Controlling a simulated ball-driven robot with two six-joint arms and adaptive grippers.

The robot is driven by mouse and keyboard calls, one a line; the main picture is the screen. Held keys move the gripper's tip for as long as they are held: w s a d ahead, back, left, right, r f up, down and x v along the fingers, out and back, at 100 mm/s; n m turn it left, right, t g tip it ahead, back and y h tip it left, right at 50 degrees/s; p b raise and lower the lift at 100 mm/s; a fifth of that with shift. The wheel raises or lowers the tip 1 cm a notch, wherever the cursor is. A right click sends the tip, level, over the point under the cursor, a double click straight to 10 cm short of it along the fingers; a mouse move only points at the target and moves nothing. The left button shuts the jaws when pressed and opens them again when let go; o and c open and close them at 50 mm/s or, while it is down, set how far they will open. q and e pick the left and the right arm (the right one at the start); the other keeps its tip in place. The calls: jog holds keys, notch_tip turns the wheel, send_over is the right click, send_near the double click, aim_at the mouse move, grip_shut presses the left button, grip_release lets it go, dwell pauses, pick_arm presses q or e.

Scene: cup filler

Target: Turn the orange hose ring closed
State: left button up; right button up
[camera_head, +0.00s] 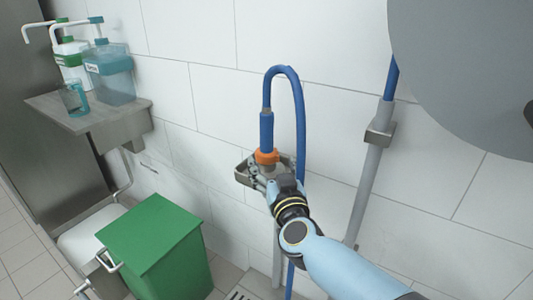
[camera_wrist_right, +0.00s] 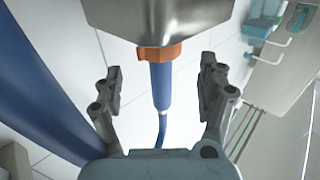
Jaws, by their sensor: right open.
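The orange hose ring (camera_head: 266,156) sits at the lower end of a blue hose (camera_head: 267,130) that loops up from the wall. In the right wrist view the ring (camera_wrist_right: 159,52) is against a metal holder (camera_wrist_right: 158,18), with the hose running away from it. My right gripper (camera_head: 268,173) is close to the ring in the head view. In the wrist view its fingers (camera_wrist_right: 160,82) are spread, one on each side of the hose line, with visible gaps to the ring. Nothing is between the pads in a grip. My left gripper is not in view.
A green bin (camera_head: 155,240) stands at the lower left. A shelf (camera_head: 130,108) with a blue bottle (camera_head: 110,75), a green-labelled bottle (camera_head: 70,58) and a cup (camera_head: 75,100) is on the left wall. A grey pipe (camera_head: 368,185) runs right of the hose. A large grey disc (camera_head: 480,60) fills the upper right.

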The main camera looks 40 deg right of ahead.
aim_at(269, 158)
jog(key=b+x, duration=0.1)
jog(key=x, duration=0.6)
jog(key=shift+c, duration=0.3)
jog(key=c, duration=1.1)
